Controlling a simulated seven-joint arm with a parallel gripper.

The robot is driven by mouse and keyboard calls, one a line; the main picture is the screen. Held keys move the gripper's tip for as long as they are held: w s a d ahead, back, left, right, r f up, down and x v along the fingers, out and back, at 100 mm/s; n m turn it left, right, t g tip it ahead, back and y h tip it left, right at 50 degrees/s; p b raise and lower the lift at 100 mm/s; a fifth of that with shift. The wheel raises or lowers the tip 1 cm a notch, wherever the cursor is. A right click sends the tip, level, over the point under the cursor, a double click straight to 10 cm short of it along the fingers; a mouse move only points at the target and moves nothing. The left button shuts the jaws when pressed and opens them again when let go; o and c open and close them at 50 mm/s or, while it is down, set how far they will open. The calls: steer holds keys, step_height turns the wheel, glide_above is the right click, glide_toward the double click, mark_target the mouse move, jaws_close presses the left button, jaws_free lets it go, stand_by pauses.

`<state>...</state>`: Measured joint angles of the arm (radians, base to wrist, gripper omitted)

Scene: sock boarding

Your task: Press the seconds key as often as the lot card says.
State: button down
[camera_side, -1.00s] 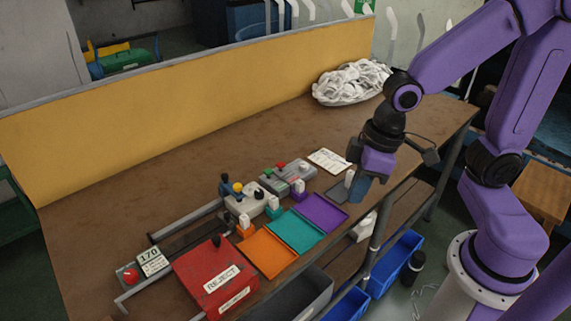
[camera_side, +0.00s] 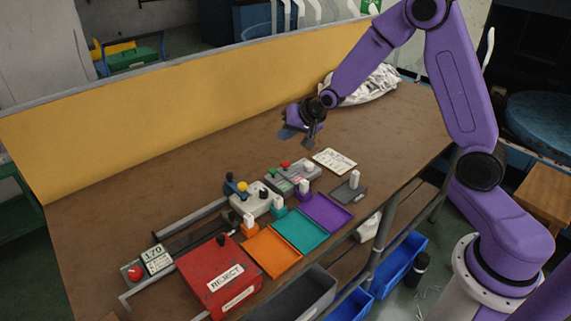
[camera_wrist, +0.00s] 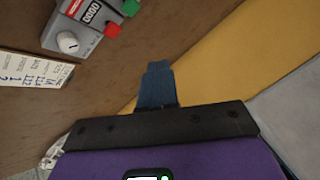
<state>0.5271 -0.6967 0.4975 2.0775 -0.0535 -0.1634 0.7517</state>
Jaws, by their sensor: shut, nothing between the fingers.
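My gripper (camera_side: 287,135) is above the back part of the bench, behind the grey counter box, touching nothing. In the wrist view its blue fingers (camera_wrist: 157,85) are together and empty. The counter box (camera_side: 291,181) shows in the wrist view (camera_wrist: 82,32) with a display that seems to read zeros. It carries a white key (camera_wrist: 68,42), a red key (camera_wrist: 112,29) and a green key (camera_wrist: 130,7). Which one is the seconds key is not readable. The white lot card (camera_side: 335,161) lies right of the box; in the wrist view (camera_wrist: 32,80) its lines are small and partly cut off.
Orange (camera_side: 271,252), teal (camera_side: 302,230) and purple (camera_side: 327,212) trays line the front edge, beside a red reject box (camera_side: 218,278). A yellow panel (camera_side: 190,115) bounds the back. The bench between panel and boxes is clear.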

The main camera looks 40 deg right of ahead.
mark_target(288, 165)
steer(key=shift+m+t, duration=0.5)
steer(key=shift+m, duration=0.4)
steer(key=w+d, duration=0.1)
steer(key=w+d+f, duration=0.1)
steer(key=w+d, duration=0.1)
steer(key=shift+d, duration=0.25)
steer(key=shift+s, duration=0.1)
steer(key=shift+f, duration=4.4)
steer(key=shift+f, duration=0.2)
steer(key=shift+f, duration=0.25)
steer(key=shift+f, duration=0.65)
steer(key=shift+r, duration=1.1)
